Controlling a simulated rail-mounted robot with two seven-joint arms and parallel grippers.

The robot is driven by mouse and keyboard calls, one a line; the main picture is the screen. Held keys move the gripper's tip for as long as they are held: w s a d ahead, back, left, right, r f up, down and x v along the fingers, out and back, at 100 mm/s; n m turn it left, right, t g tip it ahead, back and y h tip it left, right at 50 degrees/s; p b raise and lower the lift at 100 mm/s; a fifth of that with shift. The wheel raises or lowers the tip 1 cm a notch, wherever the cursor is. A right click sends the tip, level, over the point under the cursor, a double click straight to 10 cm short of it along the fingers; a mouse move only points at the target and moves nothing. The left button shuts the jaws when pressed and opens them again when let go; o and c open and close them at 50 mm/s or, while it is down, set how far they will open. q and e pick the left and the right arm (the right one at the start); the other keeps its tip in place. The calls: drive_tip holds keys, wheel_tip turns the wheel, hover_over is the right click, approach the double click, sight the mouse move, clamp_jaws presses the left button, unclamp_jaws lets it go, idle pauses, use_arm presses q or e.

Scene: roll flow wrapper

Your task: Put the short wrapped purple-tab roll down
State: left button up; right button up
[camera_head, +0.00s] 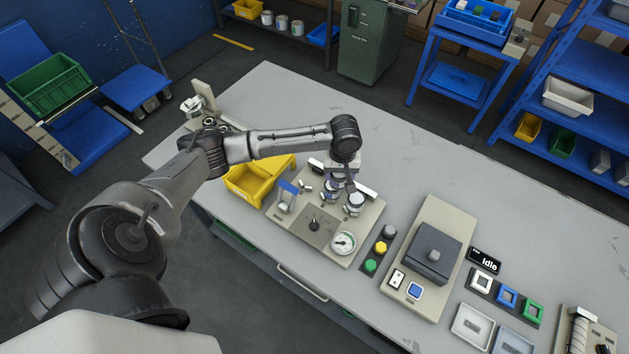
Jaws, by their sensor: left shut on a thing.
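My left arm comes in from the left, and its gripper (343,188) points down over the beige panel (312,253) with the gauge. The gripper is shut on the short wrapped purple-tab roll, which is small and mostly hidden by the wrist and fingers. Its purple tab cannot be made out. Metal cylindrical fittings (354,204) stand on the panel right by the fingers. I cannot tell whether the roll touches the panel. My right gripper is not in view.
A yellow bin (251,184) is left of the panel. To the right are coloured buttons (380,248), a grey machine block (437,250), an "Idle" display (486,260), coloured square frames (507,297) and shallow trays (472,326). The back of the grey table (430,160) is clear.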

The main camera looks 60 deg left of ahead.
use_arm(q)
drive_tip(key=s+a+f, duration=0.1)
drive_tip(key=a+f, duration=0.1)
drive_tip(key=a, duration=0.1)
drive_tip(key=s+a+f, duration=0.1)
drive_tip(key=a+f, duration=0.1)
drive_tip(key=a, duration=0.2)
drive_tip(key=s+a+f+b, duration=0.1)
drive_tip(key=a+f, duration=0.2)
drive_tip(key=a, duration=0.1)
drive_tip(key=shift+s, duration=0.25)
drive_tip(key=shift+f+b, duration=0.3)
drive_tip(key=shift+f, duration=1.65)
drive_tip(key=shift+f, duration=0.15)
drive_tip(key=o, duration=1)
wheel_tip(320, 180, up, 12)
drive_tip(key=p, duration=0.1)
